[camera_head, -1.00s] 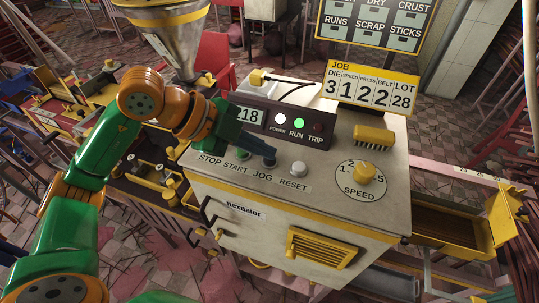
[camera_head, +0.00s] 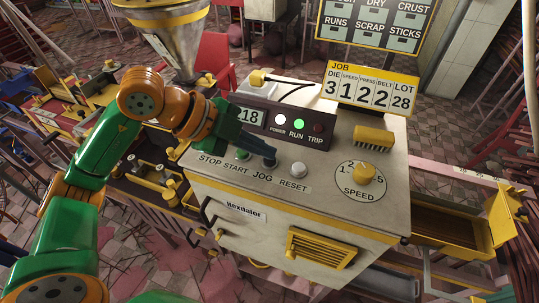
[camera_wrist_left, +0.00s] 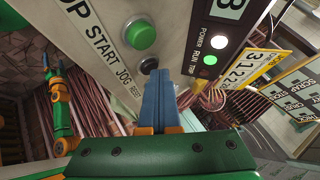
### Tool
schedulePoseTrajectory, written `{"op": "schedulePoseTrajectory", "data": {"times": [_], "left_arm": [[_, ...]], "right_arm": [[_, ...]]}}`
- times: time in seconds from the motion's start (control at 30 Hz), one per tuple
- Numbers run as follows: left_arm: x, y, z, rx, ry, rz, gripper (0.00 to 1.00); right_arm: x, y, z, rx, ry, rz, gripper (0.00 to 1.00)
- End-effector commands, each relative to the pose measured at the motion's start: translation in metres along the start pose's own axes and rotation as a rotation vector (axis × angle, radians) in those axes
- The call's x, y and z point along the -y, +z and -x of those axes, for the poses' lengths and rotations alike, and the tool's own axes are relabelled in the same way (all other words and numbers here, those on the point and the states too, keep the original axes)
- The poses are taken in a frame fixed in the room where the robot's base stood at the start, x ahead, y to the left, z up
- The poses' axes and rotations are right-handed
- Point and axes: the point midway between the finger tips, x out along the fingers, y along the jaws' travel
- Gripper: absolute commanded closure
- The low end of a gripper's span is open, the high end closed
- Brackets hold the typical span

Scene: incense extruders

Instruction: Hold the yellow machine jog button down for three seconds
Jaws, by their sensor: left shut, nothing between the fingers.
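The yellow-trimmed machine (camera_head: 229,197) has a row of labelled buttons along its front top edge. My left gripper (camera_head: 270,161) points down at the spot above the JOG label, its dark blue fingers shut and empty. In the left wrist view, the left gripper's blue fingertips (camera_wrist_left: 158,73) are at the black button (camera_wrist_left: 149,65) by the JOG label, partly covering it. I cannot tell whether they touch it or how far it is pressed. In the head view the fingers hide that button.
The green START button (camera_wrist_left: 140,35) and the grey RESET button (camera_head: 298,170) flank JOG closely. A control box (camera_head: 285,130) with lit white and green lamps stands behind. A yellow brush (camera_head: 374,137) and the SPEED knob (camera_head: 364,174) are to the right.

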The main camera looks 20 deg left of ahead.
Motion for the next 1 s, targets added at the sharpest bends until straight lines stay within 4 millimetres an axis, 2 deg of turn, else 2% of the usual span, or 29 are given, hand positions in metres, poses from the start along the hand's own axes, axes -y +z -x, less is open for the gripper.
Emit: {"op": "schedulePoseTrajectory", "data": {"times": [0.23,0.63,1.0], "left_arm": [[0.009,-0.009,0.012,0.000,0.000,0.000,1.00],[0.011,-0.010,0.014,0.000,0.000,0.000,1.00],[0.030,-0.029,0.041,0.000,0.000,0.000,1.00]], "right_arm": [[0.000,-0.002,0.017,0.000,0.000,0.000,0.21],[0.000,-0.002,0.020,0.000,0.000,0.000,0.21],[-0.001,-0.005,0.057,0.000,0.000,0.000,0.21]]}}
